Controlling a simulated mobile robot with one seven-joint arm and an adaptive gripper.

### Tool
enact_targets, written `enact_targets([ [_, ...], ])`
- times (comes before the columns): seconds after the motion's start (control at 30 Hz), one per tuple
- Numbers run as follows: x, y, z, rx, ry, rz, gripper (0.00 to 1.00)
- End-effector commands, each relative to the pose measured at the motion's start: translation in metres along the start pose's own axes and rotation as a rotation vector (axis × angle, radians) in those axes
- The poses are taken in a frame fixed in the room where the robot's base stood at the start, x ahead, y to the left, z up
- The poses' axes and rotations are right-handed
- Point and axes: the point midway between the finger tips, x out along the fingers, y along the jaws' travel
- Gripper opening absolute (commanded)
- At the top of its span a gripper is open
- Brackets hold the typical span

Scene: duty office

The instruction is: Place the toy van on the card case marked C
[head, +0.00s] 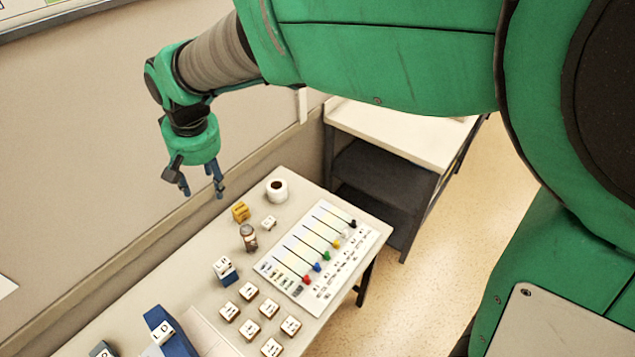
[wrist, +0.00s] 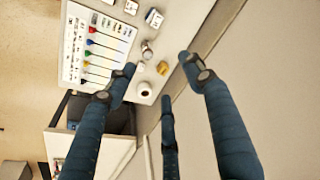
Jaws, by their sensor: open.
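A small yellow-orange block-like object (head: 240,212), which looks like the toy van, stands on the table near the wall; it also shows in the wrist view (wrist: 163,67). Several small white cases with dark marks lie on the table, one group (head: 249,291) at the front of the board. A single white case (head: 268,223) lies beside the yellow object. The marks are too small to tell which is C. My gripper (head: 200,188) is open and empty, in the air above the table's far end by the wall. Its three fingers are spread in the wrist view (wrist: 158,76).
A white roll (head: 277,190) stands at the table's far end. A small jar (head: 249,238) and a blue-and-white stacked item (head: 225,269) stand along the middle. A board with coloured sliders (head: 318,257) covers the right side. A blue holder (head: 172,333) is at the front left.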

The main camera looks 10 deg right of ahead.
Motion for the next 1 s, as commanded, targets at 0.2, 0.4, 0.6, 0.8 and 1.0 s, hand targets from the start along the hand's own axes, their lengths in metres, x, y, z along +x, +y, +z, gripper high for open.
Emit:
enact_targets([
  [0.2, -0.047, 0.07, 0.033, 0.065, 0.047, 0.016, 0.53],
  [0.4, -0.081, 0.122, 0.071, 0.118, 0.086, 0.035, 0.53],
  [0.6, -0.11, 0.167, 0.116, 0.17, 0.125, 0.058, 0.53],
  [0.8, -0.131, 0.203, 0.166, 0.222, 0.162, 0.085, 0.53],
  [1.0, -0.145, 0.231, 0.217, 0.273, 0.199, 0.116, 0.53],
])
